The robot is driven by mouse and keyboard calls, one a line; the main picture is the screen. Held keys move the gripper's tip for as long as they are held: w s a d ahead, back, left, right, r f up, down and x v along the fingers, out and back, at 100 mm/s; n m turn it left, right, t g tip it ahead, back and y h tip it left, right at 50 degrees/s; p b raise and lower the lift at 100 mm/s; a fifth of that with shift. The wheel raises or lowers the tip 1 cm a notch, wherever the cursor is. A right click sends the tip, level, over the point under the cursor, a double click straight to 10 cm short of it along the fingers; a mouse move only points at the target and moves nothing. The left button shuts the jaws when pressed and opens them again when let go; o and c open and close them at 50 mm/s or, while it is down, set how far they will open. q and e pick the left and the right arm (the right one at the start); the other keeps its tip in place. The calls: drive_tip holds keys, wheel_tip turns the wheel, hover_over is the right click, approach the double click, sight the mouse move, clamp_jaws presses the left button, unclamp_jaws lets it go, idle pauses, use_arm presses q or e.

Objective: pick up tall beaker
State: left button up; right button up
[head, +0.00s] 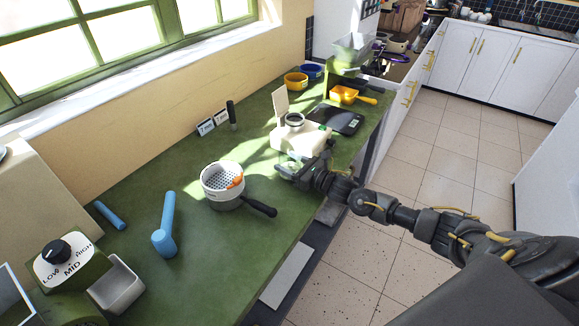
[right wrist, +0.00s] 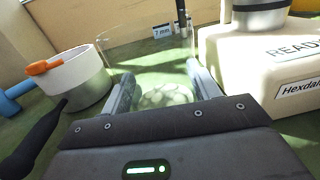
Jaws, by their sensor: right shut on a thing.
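The tall beaker is clear glass and stands out faintly in the right wrist view (right wrist: 148,58), between the two fingers of my right gripper (right wrist: 163,90). The fingers press on it from both sides. In the head view my right gripper (head: 291,168) reaches in from the right over the green counter, and the beaker is hard to make out there, partly hidden by the gripper. I cannot tell whether the beaker touches the counter. My left gripper is in neither view.
A cream machine (head: 300,138) stands close beyond my right gripper. A white strainer pot (head: 222,184) with a black handle is to its left. A black scale (head: 337,119) lies behind. A blue tool (head: 166,225) lies left. Bare counter shows between the strainer pot and the window wall.

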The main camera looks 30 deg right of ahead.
drive_tip(key=s+a+r+b, duration=0.5)
drive_tip(key=s+r, duration=0.7)
drive_tip(key=s, duration=0.1)
